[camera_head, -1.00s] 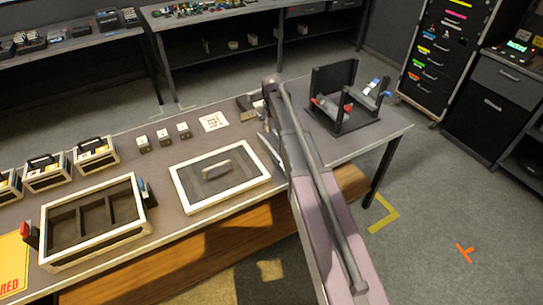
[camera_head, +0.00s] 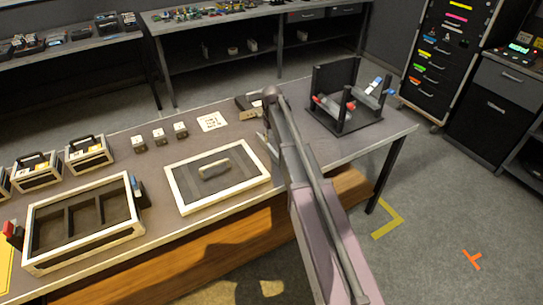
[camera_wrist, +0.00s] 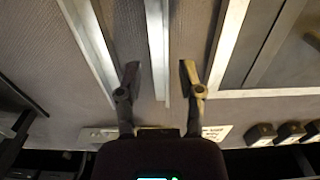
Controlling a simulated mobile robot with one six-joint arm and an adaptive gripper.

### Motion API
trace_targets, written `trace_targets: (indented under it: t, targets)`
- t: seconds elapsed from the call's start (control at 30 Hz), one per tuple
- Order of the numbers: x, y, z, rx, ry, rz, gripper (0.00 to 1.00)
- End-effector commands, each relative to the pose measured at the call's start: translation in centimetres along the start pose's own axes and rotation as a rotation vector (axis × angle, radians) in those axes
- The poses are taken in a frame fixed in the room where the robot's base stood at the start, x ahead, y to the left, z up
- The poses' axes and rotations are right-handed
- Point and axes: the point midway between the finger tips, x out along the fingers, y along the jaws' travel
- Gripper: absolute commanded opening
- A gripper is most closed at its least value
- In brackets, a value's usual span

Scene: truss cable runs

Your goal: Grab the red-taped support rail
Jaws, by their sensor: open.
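In the head view, a black stand (camera_head: 343,126) at the table's right end has red marks (camera_head: 319,101) on its near part and blue marks (camera_head: 375,85) on its far part. Grey bar-like pieces show between its uprights; I cannot tell if the red belongs to a rail. In the wrist view, one pale rail (camera_wrist: 157,40) lies on the table between my fingers' lines, and another (camera_wrist: 92,50) lies to the left. No red tape shows on their visible parts. My gripper (camera_wrist: 160,78) is open above the table, its fingers apart with nothing between them.
A white-framed lid (camera_head: 217,195) with a handle lies left of my arm. Small cubes (camera_head: 160,137) and a printed card (camera_head: 212,122) lie behind it. A divided tray (camera_head: 82,270) and handled cases (camera_head: 88,153) stand further left. Shelving lines the back.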

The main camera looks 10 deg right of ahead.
Motion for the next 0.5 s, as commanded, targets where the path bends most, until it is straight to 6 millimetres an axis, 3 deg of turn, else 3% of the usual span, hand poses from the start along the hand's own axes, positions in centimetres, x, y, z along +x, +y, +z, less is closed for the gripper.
trace_targets:
  t: [0.5]
  targets:
    - [0.44,-0.08,-0.01,0.0,0.0,0.0,0.49]
